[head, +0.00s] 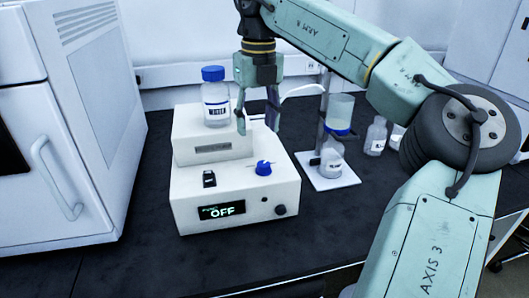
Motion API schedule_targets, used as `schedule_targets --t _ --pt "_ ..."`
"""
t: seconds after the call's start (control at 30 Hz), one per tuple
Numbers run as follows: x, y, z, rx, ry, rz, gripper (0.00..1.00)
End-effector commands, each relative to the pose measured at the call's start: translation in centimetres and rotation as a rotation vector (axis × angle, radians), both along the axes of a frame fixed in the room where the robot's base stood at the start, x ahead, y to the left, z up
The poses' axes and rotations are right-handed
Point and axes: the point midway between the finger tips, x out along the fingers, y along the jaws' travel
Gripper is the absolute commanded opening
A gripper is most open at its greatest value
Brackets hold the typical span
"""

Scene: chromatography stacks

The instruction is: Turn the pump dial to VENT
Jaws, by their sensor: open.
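The pump (180,204) is a white two-step box on the black bench, with a small display (221,211) reading OFF. A blue dial (263,168) sits on its lower top face, right of a black switch (209,179). The dial's markings are too small to read. My gripper (257,127) points down, open and empty, above and behind the dial, apart from it. It hangs to the right of a blue-capped bottle (216,100) that stands on the pump's upper step.
Right of the pump, a stand with a white base (334,181) holds a blue-banded clear vessel (340,112) over a flask (331,160). A small bottle (376,136) stands beyond. A white cabinet (74,120) fills the left. The bench front (120,275) is clear.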

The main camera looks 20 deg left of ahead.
Motion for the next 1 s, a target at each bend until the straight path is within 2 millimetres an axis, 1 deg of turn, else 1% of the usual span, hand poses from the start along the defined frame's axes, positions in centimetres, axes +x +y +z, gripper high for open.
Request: schedule_targets --t 0.03,0.1,0.17,0.27,0.5,0.6,0.7,0.83,1.0 --pt "0.4 -0.9 0.2 -0.020 -0.008 -0.022 0.48" --pt "0.6 -1.4 0.1 -0.035 -0.011 -0.035 0.48" --pt "0.6 -1.6 -0.4 -0.037 -0.011 -0.037 0.48" --pt "0.6 -1.5 -1.8 -0.036 -0.009 -0.036 0.48" --pt "0.6 -1.5 -6.4 -0.033 -0.009 -0.034 0.48" --pt "0.5 -1.4 -8.1 -0.030 -0.009 -0.032 0.48" --pt "0.6 -1.4 -9.3 -0.032 -0.011 -0.033 0.48" --pt "0.5 -1.4 -10.2 -0.030 -0.011 -0.033 0.48" --pt "0.5 -1.3 -10.5 -0.030 -0.012 -0.033 0.48"
